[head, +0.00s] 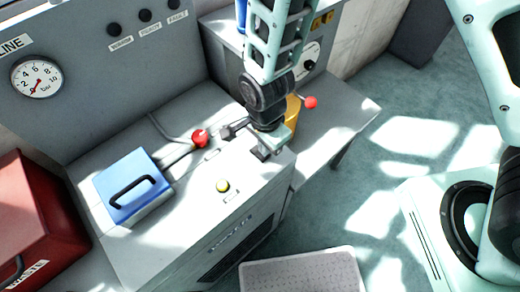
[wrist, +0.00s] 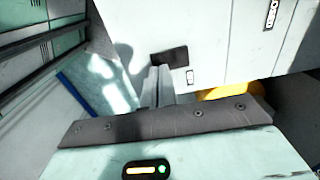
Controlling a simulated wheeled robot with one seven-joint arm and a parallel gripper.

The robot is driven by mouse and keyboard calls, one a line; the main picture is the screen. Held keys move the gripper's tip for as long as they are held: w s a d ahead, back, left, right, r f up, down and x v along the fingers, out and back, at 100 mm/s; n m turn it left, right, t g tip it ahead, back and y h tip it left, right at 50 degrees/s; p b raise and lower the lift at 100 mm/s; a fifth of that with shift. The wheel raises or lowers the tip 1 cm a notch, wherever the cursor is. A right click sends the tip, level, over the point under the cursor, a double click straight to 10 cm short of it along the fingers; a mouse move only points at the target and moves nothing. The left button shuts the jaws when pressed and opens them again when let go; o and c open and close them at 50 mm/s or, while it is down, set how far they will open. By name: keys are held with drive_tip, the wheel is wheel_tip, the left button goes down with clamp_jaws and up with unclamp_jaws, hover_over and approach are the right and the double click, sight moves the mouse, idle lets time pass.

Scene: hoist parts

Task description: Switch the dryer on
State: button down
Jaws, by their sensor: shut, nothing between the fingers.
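A grey-white cabinet (head: 150,255) with lettering on its front, too small to read surely, stands in the middle of the head view. A round yellow-green button (head: 222,186) sits on its top near the front edge. My gripper (head: 262,154) is shut and empty, pointing down at the right end of that top.
A red knob (head: 200,137) on a lever and a blue box with a handle (head: 130,182) are left of my gripper. A yellow object (head: 292,108) and a red ball knob (head: 311,102) are behind it. A gauge (head: 37,77) is on the back panel. A red case (head: 35,225) stands left.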

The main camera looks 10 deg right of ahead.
drive_tip(key=shift+f+b, duration=0.65)
drive_tip(key=shift+f, duration=0.3)
idle(0.6)
drive_tip(key=shift+r, duration=0.15)
drive_tip(key=shift+r+p, duration=3.15)
drive_tip(key=shift+r, duration=0.25)
drive_tip(key=shift+r, duration=0.1)
wheel_tip(320, 180, up, 5)
drive_tip(key=s+n+b, duration=0.2)
drive_tip(key=n, duration=0.2)
wheel_tip(320, 180, up, 6)
drive_tip(key=n+y+b, duration=0.1)
drive_tip(key=n, duration=0.5)
hover_over(265, 164)
drive_tip(key=s+d, duration=0.2)
drive_tip(key=s, duration=0.1)
drive_tip(key=s+d+r+n+b, duration=0.2)
drive_tip(key=s+d+r+n, duration=0.3)
drive_tip(key=n, duration=0.4)
drive_tip(key=shift+s+d+r+b, duration=0.35)
drive_tip(key=shift+s+d, duration=0.2)
drive_tip(key=shift+s, duration=0.25)
